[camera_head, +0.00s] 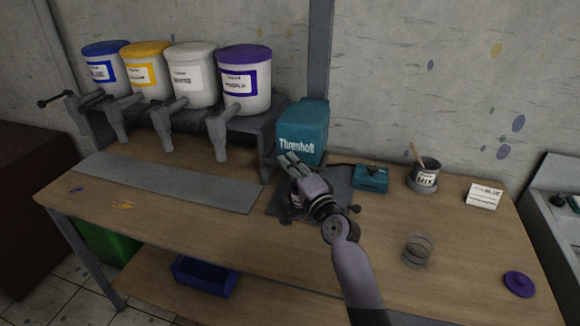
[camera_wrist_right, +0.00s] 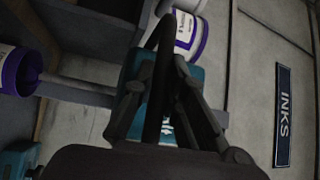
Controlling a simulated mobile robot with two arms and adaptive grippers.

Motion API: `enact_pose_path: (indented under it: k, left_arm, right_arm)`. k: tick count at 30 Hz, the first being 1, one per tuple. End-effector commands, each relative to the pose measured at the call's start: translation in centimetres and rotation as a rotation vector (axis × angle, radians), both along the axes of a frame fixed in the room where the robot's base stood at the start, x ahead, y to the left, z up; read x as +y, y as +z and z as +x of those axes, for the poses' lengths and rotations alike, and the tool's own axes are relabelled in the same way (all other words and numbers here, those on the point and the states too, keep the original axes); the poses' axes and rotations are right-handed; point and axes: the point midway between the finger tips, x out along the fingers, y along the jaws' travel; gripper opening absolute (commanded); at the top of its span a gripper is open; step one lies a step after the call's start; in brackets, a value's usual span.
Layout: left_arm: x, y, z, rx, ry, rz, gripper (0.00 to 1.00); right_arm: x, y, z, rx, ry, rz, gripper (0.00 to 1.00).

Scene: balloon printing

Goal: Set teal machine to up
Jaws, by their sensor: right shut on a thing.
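The teal machine (camera_head: 303,128), with white lettering on its front, stands at the back of the table behind a dark flat plate (camera_head: 338,190). My right gripper (camera_head: 292,163) is in front of the machine, above the plate, and hides part of its lower front. In the right wrist view the fingers (camera_wrist_right: 160,85) are shut on a dark bar (camera_wrist_right: 154,105), with the teal machine (camera_wrist_right: 196,82) behind them. I cannot tell how the bar joins the machine. A dark round knob (camera_head: 355,209) shows just right of my wrist. My left gripper is not in view.
Several paint buckets with taps, one purple-lidded (camera_head: 245,75), stand on a rack at the left. A small teal box (camera_head: 370,178), a MIX cup (camera_head: 424,173), a clear round container (camera_head: 417,250), a label card (camera_head: 484,196) and a purple lid (camera_head: 519,284) are at the right.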

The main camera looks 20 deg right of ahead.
Motion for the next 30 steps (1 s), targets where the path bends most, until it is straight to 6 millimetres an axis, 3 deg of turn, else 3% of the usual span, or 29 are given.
enact_pose_path:
  k: [1, 12, 25, 26, 30]
  left_arm:
    - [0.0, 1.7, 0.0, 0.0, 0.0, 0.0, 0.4]
    - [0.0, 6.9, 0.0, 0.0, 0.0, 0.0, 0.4]
    - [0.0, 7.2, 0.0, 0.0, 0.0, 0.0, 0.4]
    - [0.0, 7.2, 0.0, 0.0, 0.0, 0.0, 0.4]
    - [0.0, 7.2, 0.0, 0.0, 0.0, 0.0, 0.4]
  right_arm:
    - [-0.1, 2.0, 0.0, -0.005, -0.003, -0.005, 0.0]
    - [-0.1, 7.7, 0.0, -0.006, -0.003, -0.003, 0.0]
    - [-0.1, 8.5, 0.0, -0.012, -0.004, -0.002, 0.0]
    - [-0.1, 8.5, 0.0, -0.012, -0.004, -0.002, 0.14]
    - [-0.1, 8.5, 0.0, -0.012, -0.004, -0.001, 0.23]
